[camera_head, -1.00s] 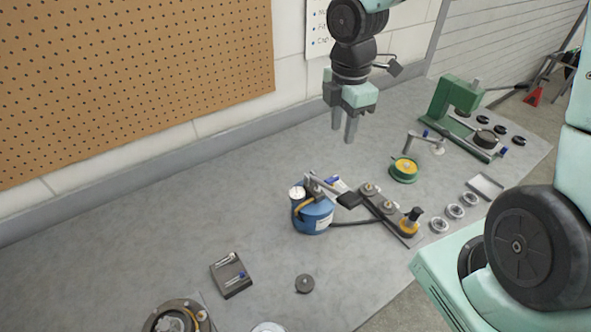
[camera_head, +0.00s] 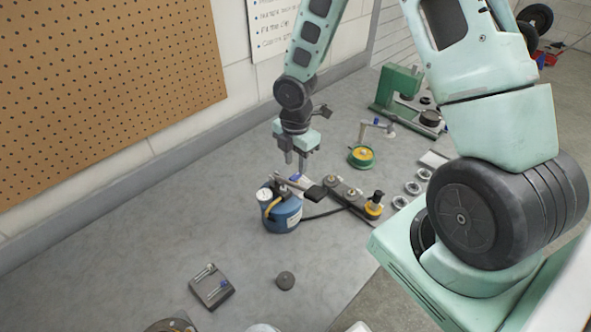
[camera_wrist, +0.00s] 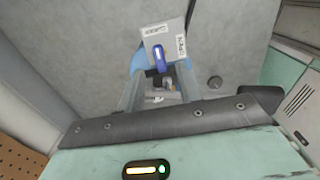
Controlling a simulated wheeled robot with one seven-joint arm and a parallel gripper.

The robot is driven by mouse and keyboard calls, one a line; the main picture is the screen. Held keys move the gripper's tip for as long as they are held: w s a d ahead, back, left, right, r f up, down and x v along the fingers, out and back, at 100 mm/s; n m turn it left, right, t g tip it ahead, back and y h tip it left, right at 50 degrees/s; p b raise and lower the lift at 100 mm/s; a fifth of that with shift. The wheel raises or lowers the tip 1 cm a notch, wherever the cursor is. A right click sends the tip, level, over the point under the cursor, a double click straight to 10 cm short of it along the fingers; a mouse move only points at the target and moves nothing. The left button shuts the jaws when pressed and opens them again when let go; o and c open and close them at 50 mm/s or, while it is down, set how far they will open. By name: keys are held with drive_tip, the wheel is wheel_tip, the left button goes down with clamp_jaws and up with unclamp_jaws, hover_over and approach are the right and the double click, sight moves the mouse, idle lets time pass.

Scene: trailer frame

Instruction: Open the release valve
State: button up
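A blue pump (camera_head: 284,218) stands on the grey bench, with a white round gauge (camera_head: 264,195) and a lever with a black grip (camera_head: 314,193). A dark hose runs from it to the right. In the wrist view, a grey plate with white labels (camera_wrist: 178,38) lies over the blue body. A blue lever (camera_wrist: 158,56), which looks like the release valve handle, sits on this plate. My gripper (camera_head: 296,166) points down just above and behind the pump. Its fingers (camera_wrist: 160,88) are apart, with nothing visibly held. The fingers partly hide the pump's top in the wrist view.
A dark rail with knobs (camera_head: 350,196) lies right of the pump. A green and yellow spool (camera_head: 361,157) and a green press (camera_head: 396,88) stand behind it. A small dark block (camera_head: 212,287) and a round knob (camera_head: 285,280) lie in front. The bench's left is clear.

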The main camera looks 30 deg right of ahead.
sight(296, 175)
drive_tip(key=shift+f, duration=2)
clamp_jaws()
